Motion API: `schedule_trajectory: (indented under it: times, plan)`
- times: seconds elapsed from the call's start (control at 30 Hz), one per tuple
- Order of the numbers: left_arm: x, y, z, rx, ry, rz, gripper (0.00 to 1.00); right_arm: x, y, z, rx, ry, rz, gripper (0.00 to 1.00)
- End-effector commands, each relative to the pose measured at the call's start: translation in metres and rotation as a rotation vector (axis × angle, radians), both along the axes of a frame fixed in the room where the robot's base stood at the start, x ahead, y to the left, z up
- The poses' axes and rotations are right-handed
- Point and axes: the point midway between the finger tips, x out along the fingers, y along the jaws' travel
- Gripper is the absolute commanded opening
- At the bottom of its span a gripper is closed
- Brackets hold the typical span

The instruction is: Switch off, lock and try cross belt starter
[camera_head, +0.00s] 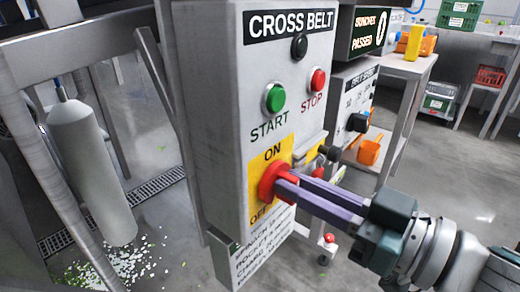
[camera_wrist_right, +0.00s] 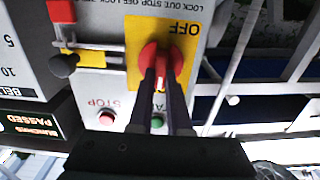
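The cross belt starter (camera_head: 290,80) is a grey box with a green START button (camera_head: 274,98), a red STOP button (camera_head: 317,80) and a dark round lamp (camera_head: 299,47). Its red rotary switch (camera_head: 268,184) sits on a yellow ON/OFF plate (camera_head: 287,150). My right gripper (camera_head: 285,182) is at the switch, its fingers closed on either side of the red handle. In the right wrist view, the switch (camera_wrist_right: 150,52) shows between the fingertips; a pale mark lies on the side away from OFF. A red item (camera_head: 318,173) is beside the switch, partly hidden. My left gripper is out of view.
A black knob (camera_head: 330,153) sticks out at the box's right edge. A second control box (camera_head: 355,95) stands behind.

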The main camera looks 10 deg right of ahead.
Motion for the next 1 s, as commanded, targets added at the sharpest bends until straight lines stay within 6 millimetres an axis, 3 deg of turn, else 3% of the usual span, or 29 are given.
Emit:
schedule_trajectory:
  times: [0.1, 0.67, 1.0]
  plan:
    - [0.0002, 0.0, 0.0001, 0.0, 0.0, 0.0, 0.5, -0.0002, -0.0001, -0.0001, 0.0, 0.0, 0.0, 0.0]
    - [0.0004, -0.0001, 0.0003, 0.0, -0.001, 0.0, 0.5, -0.0003, 0.0, 0.0, -0.012, -0.009, 0.0, 0.0]
    - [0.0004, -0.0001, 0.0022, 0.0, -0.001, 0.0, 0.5, -0.0014, 0.0013, -0.0001, -0.146, -0.112, 0.0, 0.0]
